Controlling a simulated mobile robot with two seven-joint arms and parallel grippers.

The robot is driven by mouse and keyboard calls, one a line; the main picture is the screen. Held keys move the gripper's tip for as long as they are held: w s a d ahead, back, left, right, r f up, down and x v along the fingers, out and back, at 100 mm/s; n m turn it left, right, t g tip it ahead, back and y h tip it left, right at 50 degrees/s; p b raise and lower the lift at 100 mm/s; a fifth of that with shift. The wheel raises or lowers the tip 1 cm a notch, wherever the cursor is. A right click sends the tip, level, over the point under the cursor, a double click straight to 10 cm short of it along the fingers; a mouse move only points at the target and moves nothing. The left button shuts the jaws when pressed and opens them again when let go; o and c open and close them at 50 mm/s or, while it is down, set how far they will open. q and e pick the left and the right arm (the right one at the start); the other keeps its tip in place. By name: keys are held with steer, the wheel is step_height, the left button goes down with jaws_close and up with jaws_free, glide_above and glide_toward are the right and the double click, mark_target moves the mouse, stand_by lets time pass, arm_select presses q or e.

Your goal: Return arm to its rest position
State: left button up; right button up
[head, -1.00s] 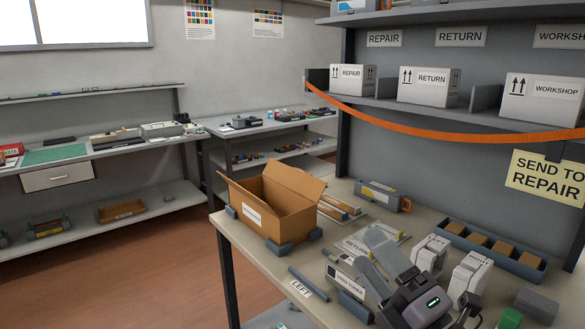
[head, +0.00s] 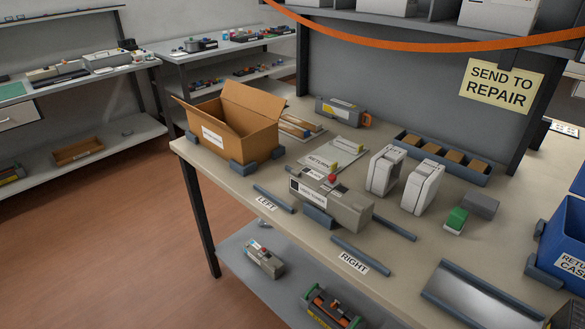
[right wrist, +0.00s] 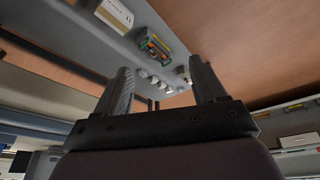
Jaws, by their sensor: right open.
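My right gripper (right wrist: 161,78) shows only in the right wrist view. Its two fingers stand apart with nothing between them. Beyond the fingers that view shows a grey shelf (right wrist: 185,32) with a dark cartridge-like unit with orange and green parts (right wrist: 154,46). Neither of my arms shows in the head view. A grey toner cartridge (head: 345,209) with a white label and a red knob lies on the workbench (head: 232,177), between the LEFT sign (head: 267,203) and the RIGHT sign (head: 354,262). My left gripper is not in view.
An open cardboard box (head: 235,131) stands at the bench's left end. Two white upright units (head: 422,187), a green block (head: 456,219) and a blue bin (head: 563,245) are to the right. A lower shelf (head: 242,236) holds more cartridges. An orange strap (head: 420,46) hangs across the back.

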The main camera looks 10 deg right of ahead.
steer(key=w+a+f+t+y+b, duration=0.1)
steer(key=w+a+f+t, duration=0.1)
steer(key=w+f+t, duration=0.4)
steer(key=shift+a+f+n+t+y, duration=0.3)
steer(key=shift+a+f+y, duration=0.1)
steer(key=shift+f, duration=1.65)
steer(key=shift+w, duration=0.1)
